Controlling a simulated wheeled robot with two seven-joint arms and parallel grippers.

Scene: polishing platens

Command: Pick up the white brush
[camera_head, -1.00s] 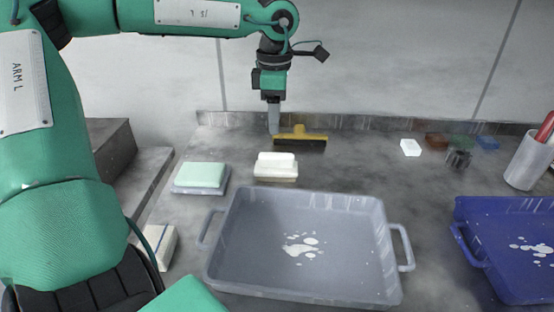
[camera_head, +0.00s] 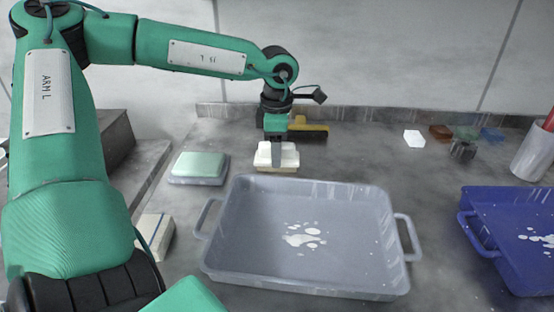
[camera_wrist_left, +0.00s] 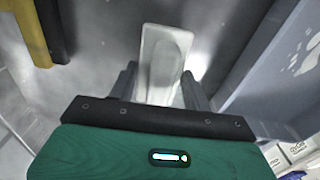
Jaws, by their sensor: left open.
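The white brush (camera_head: 291,155) is a white block with a raised grip and a tan lower edge, on the worktop behind the grey tray. In the left wrist view the white brush (camera_wrist_left: 164,50) lies between two spread fingers. My left gripper (camera_head: 277,161) points down at it, open, with a finger in front of its grip. In the left wrist view the left gripper (camera_wrist_left: 160,84) has a finger on each side of the brush, and no grasp shows. How far down the fingertips reach is unclear. My right gripper is out of view.
The grey tray (camera_head: 222,245) with white splashes is just in front. A pale green block (camera_head: 200,163) is to the left, a yellow squeegee (camera_head: 308,126) behind. A blue tray (camera_head: 490,265) and a white cup (camera_head: 536,153) are at the right.

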